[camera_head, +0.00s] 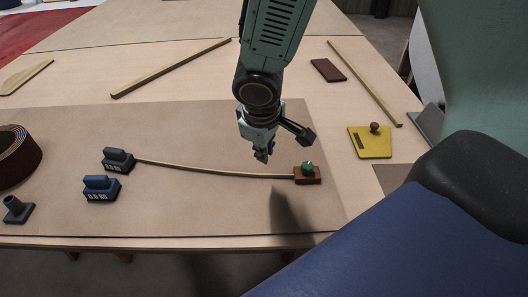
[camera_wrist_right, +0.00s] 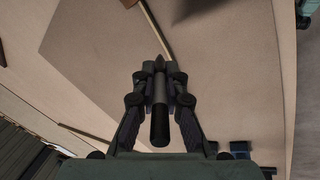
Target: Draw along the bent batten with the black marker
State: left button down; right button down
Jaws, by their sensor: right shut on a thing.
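My right gripper (camera_head: 262,152) hangs above the brown sheet, behind the right part of the bent batten in the head view. It is shut on the black marker (camera_wrist_right: 160,110), whose pointed tip faces away from the wrist camera. The thin wooden batten (camera_head: 215,170) curves gently across the sheet. Its left end meets a blue weight (camera_head: 118,160). Its right end meets a brown block (camera_head: 308,176) with a green knob. I see no contact between the marker and the sheet. My left gripper is not in view.
A second blue weight (camera_head: 101,188) stands just in front of the first. A dark holder (camera_head: 18,210) and a dark roll (camera_head: 18,157) are at the left. A yellow plate (camera_head: 370,142) with a knob lies right. Loose wooden strips (camera_head: 172,67) lie behind.

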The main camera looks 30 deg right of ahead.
jog(key=shift+d+f, duration=0.2)
jog(key=shift+f, duration=0.05)
notch_tip(320, 180, down, 4)
jog(key=b, duration=0.3)
jog(key=shift+a+r, duration=0.15)
jog(key=shift+r, duration=0.1)
jog(key=shift+f+b, duration=0.4)
jog(key=shift+b, duration=0.15)
jog(key=shift+w+d+f+b, duration=0.1)
jog(key=shift+d+f+b, duration=0.25)
jog(key=shift+f, duration=0.1)
jog(key=shift+a+r, duration=0.15)
jog(key=shift+a, duration=0.1)
jog(key=shift+d, duration=0.1)
jog(key=shift+d, duration=0.1)
